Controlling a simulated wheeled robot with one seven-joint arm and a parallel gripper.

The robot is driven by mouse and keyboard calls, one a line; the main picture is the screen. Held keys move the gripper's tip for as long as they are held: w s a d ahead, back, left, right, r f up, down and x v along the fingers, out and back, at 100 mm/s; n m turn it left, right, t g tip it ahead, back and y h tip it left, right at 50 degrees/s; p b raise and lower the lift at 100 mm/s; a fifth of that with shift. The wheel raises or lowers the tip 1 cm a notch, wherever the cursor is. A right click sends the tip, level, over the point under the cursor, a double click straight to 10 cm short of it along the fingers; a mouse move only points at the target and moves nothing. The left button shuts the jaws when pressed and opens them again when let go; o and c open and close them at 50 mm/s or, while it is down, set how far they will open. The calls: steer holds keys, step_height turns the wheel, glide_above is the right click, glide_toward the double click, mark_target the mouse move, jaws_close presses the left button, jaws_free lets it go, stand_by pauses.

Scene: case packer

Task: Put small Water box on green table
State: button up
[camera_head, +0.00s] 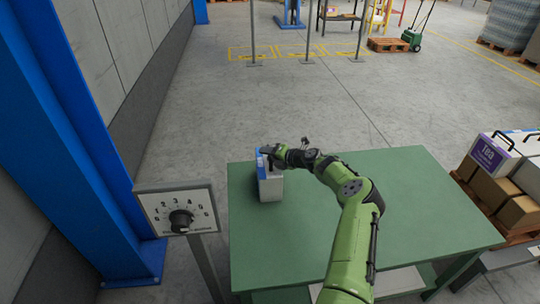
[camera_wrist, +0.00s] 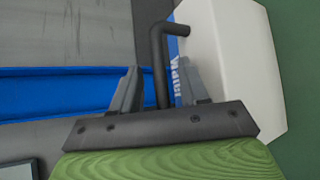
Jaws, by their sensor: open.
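The small Water box (camera_head: 270,185), white with a blue part, stands upright on the green table (camera_head: 310,240) near its far left corner. In the wrist view the box (camera_wrist: 235,60) shows its white side, a blue face with part of the word "Water", and a black handle (camera_wrist: 159,65). My gripper (camera_head: 270,150) is at the top of the box. In the wrist view my gripper (camera_wrist: 160,90) is open, with the handle between its two fingers. The head view does not show the fingertips clearly.
A dial post (camera_head: 180,215) stands left of the table, next to a blue column (camera_head: 90,150). A pallet at the right holds brown boxes (camera_head: 490,190) and a purple Tea box (camera_head: 490,155). The table's middle and right are largely clear apart from my arm.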

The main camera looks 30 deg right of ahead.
steer(key=p+v, duration=0.4)
steer(key=v, duration=0.7)
steer(key=s+a+r+n+g, duration=0.2)
steer(key=a+r+n+g, duration=0.15)
steer(key=a+n, duration=0.45)
steer(key=s+a+r+n+g, duration=0.2)
steer(key=s+a+r+n, duration=0.15)
steer(key=a+n, duration=0.45)
steer(key=s+a+r+n+g, duration=0.1)
steer(key=a+r+n+g, duration=0.25)
steer(key=a+n, duration=0.45)
steer(key=s+a+r+n+h, duration=0.1)
steer(key=s+a+r+n, duration=0.1)
steer(key=s+n, duration=0.5)
steer(key=s+a+r+n+t+h, duration=0.1)
steer(key=s+a+r+n, duration=0.2)
steer(key=s, duration=0.8)
steer(key=s+a+r+n+h, duration=0.1)
steer(key=s+a+r+n, duration=0.2)
steer(key=s+r+n, duration=0.3)
steer(key=s+n, duration=0.2)
steer(key=n, duration=0.3)
steer(key=shift+s+n+t+b, duration=0.3)
steer(key=shift+s+n, duration=0.1)
steer(key=shift+r, duration=0.1)
